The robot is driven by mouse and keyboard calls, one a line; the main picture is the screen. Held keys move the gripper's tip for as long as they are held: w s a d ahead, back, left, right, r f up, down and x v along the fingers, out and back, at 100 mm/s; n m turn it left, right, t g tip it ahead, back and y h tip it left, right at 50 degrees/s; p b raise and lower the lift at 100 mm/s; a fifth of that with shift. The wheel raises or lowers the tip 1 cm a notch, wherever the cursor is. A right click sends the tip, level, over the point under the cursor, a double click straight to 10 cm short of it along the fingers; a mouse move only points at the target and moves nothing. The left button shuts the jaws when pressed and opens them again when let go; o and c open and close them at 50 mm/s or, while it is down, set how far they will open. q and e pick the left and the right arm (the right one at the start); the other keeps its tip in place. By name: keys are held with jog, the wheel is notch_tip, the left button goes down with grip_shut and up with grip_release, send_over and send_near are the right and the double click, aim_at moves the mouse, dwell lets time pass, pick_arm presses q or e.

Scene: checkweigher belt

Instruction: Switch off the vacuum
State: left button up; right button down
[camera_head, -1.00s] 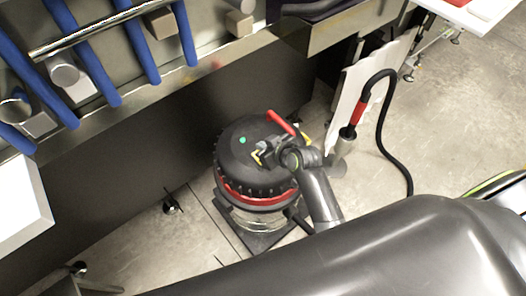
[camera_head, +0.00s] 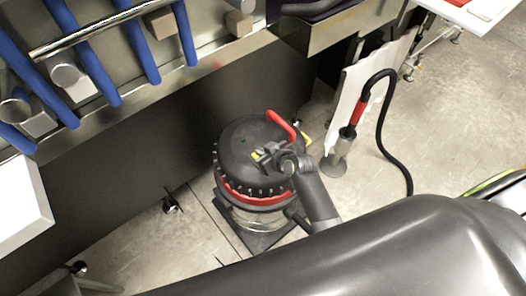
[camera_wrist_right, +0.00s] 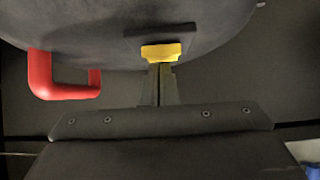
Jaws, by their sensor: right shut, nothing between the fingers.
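The vacuum is a squat drum with a black domed lid (camera_head: 236,140), a red band and a red handle (camera_head: 281,122). It stands on the floor beside the machine. My right gripper (camera_head: 261,155) is shut and empty, its yellow tips at the lid. In the right wrist view the shut yellow tips (camera_wrist_right: 162,52) sit close to the dark lid (camera_wrist_right: 90,25), with the red handle (camera_wrist_right: 62,92) to the left. A dark bar-like patch lies just beyond the tips; I cannot tell if it is a switch or whether they touch. No lit lamp shows on the lid. My left gripper is not in view.
A black hose (camera_head: 384,130) with a red grip (camera_head: 357,112) hangs at the right by a white panel (camera_head: 352,88). The machine with blue bars (camera_head: 88,52) stands at upper left. Open concrete floor (camera_head: 455,120) lies to the right.

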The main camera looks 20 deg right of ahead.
jog(key=shift+w+a, duration=0.1)
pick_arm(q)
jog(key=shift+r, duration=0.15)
pick_arm(e)
jog(key=shift+w+a+r, duration=0.15)
jog(key=shift+w+a, duration=0.05)
jog(key=shift+w, duration=0.45)
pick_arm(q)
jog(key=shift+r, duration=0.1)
pick_arm(e)
jog(key=shift+r, duration=0.15)
